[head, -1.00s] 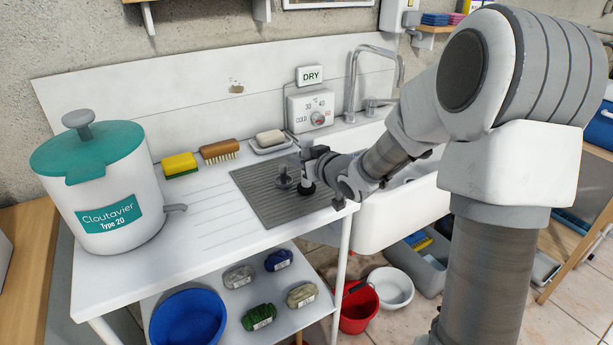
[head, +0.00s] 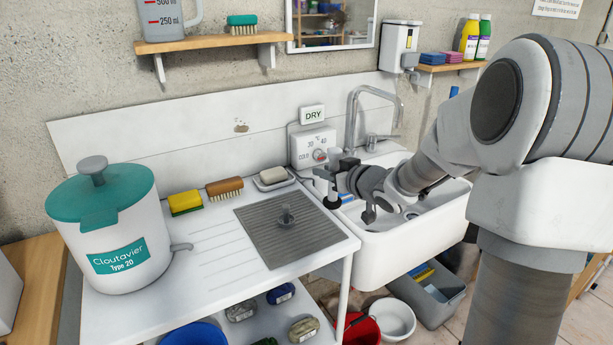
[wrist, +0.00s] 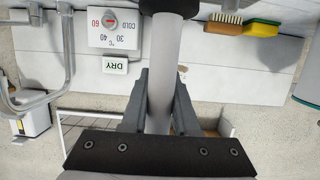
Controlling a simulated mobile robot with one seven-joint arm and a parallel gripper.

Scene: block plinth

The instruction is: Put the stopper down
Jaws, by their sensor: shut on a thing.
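My gripper (head: 345,167) is shut on the stopper (head: 331,201), a pale upright rod with a black lower end. The gripper holds it in the air by the left rim of the white sink (head: 385,240), right of the ribbed grey mat (head: 270,238). In the wrist view the two dark fingers (wrist: 160,100) close on the pale rod of the stopper (wrist: 163,65), whose black end shows at the top edge. How far the black end is above the rim is hard to tell. The gripper partly hides the sink's inside.
Left are a white pot with teal lid (head: 110,240), a yellow sponge (head: 185,203), a brush (head: 225,189) and a soap dish (head: 273,180). The tap (head: 352,120) rises behind the sink. The grooved worktop has free room.

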